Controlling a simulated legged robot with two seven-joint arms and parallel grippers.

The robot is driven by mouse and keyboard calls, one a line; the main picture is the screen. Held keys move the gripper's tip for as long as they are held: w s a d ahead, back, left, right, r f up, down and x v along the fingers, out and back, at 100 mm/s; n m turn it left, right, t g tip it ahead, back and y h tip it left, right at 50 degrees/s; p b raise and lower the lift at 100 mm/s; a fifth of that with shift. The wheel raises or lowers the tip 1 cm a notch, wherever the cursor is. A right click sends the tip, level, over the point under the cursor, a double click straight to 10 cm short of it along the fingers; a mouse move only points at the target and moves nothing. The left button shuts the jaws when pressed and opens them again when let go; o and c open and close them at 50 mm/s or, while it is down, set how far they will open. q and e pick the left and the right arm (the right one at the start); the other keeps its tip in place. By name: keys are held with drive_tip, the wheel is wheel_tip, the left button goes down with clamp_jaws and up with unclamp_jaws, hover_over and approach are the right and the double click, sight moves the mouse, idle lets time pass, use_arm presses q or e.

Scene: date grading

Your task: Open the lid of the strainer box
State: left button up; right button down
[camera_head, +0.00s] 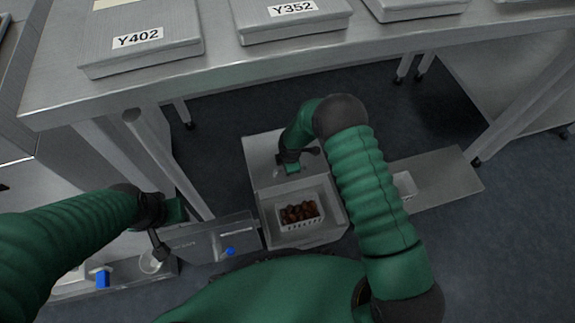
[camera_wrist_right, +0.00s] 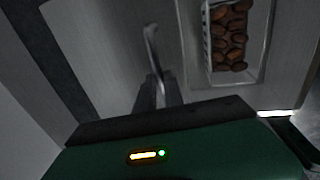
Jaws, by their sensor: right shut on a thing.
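A grey box (camera_head: 337,222) stands low in the middle of the head view. A pale flat panel (camera_head: 262,147), apparently the lid, covers its far part; I cannot tell whether it is raised. A thin bent handle (camera_wrist_right: 151,38) rises from this panel in the right wrist view. My right gripper (camera_head: 288,158) is over the panel, its two fingers (camera_wrist_right: 158,92) closed around the handle's lower end. A white slotted basket (camera_head: 301,226) of brown dates (camera_head: 299,211) sits in the near part of the box. My left gripper (camera_head: 158,247) is at the left, above a small round clear cup (camera_head: 151,262); its opening is unclear.
A metal table (camera_head: 240,66) with grey lidded boxes marked Y402 (camera_head: 140,42) and Y352 (camera_head: 290,12) stands behind. Its leg (camera_head: 165,160) is between my arms. Low grey trays flank the box; the left one (camera_head: 200,240) holds a blue item (camera_head: 230,252).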

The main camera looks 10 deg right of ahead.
drive_tip(key=c, duration=1.5)
unclamp_jaws()
drive_tip(key=shift+o, duration=0.2)
wheel_tip(320, 180, up, 7)
drive_tip(key=s+p, duration=0.1)
drive_tip(key=p, duration=0.3)
drive_tip(key=shift+s, duration=0.25)
drive_tip(key=shift+r, duration=0.1)
